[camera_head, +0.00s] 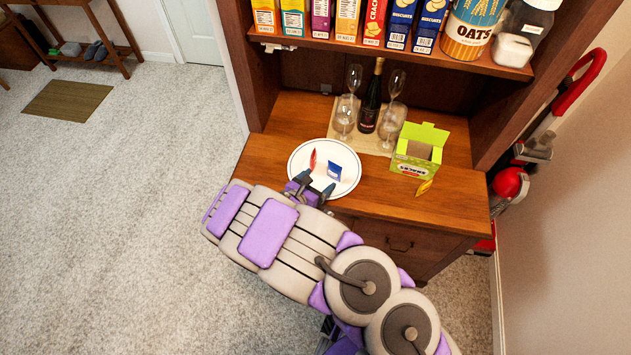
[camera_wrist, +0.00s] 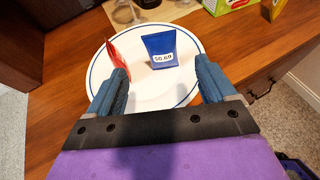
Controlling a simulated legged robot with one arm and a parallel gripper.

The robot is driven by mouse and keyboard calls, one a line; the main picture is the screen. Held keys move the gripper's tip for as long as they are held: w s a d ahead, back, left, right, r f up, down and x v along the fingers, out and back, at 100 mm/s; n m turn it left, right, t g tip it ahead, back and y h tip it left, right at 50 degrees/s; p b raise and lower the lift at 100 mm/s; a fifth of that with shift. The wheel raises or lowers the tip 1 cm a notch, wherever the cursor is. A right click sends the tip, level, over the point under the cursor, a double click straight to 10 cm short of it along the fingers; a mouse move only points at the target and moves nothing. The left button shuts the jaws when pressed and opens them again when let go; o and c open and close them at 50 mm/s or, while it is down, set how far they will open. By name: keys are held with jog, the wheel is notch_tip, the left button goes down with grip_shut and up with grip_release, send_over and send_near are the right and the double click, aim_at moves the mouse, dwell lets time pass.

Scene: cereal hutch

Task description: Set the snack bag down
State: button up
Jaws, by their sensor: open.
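A blue snack bag (camera_wrist: 160,48) stands on the white plate (camera_wrist: 185,90), its label facing me. In the head view the blue bag (camera_head: 334,171) is on the right part of the plate (camera_head: 302,150). A red snack bag (camera_wrist: 117,54) stands at the plate's left side, close to my left finger; I cannot tell whether they touch. My gripper (camera_wrist: 160,85) is open over the near part of the plate, with nothing between its fingers. The blue bag is just beyond the fingertips. A yellow snack bag (camera_head: 424,187) rests on the counter right of the plate.
An open green box (camera_head: 419,150) stands on the counter right of the plate. A dark bottle (camera_head: 370,100) and several glasses stand behind. A shelf with boxes and an oats tin (camera_head: 468,29) overhangs the counter. Bare counter (camera_head: 385,195) shows between plate and yellow bag.

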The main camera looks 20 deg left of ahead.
jog(key=shift+s+r, duration=0.15)
jog(key=shift+s, duration=0.25)
jog(key=w+d+r+m+g+h, duration=0.25)
jog(key=d+r+m, duration=0.35)
jog(key=d, duration=0.4)
jog(key=w+d+r+m+g+h, duration=0.1)
jog(key=d+r+m+h, duration=0.3)
jog(key=d+r, duration=0.45)
jog(key=w+d+r+m+g+h, duration=0.1)
jog(key=d+r+m+g+h, duration=0.15)
jog(key=d+r+m, duration=0.55)
jog(key=s+d+r+m+g+y, duration=0.25)
jog(key=s+d+m+g, duration=0.2)
jog(key=s+d, duration=0.45)
jog(key=s+d+r+m+g+y, duration=0.1)
jog(key=s+d+r+m+g, duration=0.25)
jog(key=s+d+m, duration=0.45)
jog(key=s+a+m+y, duration=0.2)
jog(key=s+a+y, duration=0.1)
jog(key=s, duration=0.5)
jog(key=s+a+r+m+g+y, duration=0.1)
jog(key=s+a+y, duration=0.2)
jog(key=s, duration=0.5)
jog(key=shift+s+r+m+y, duration=0.25)
jog(key=shift+s+m+y, duration=0.1)
jog(key=shift+y, duration=0.5)
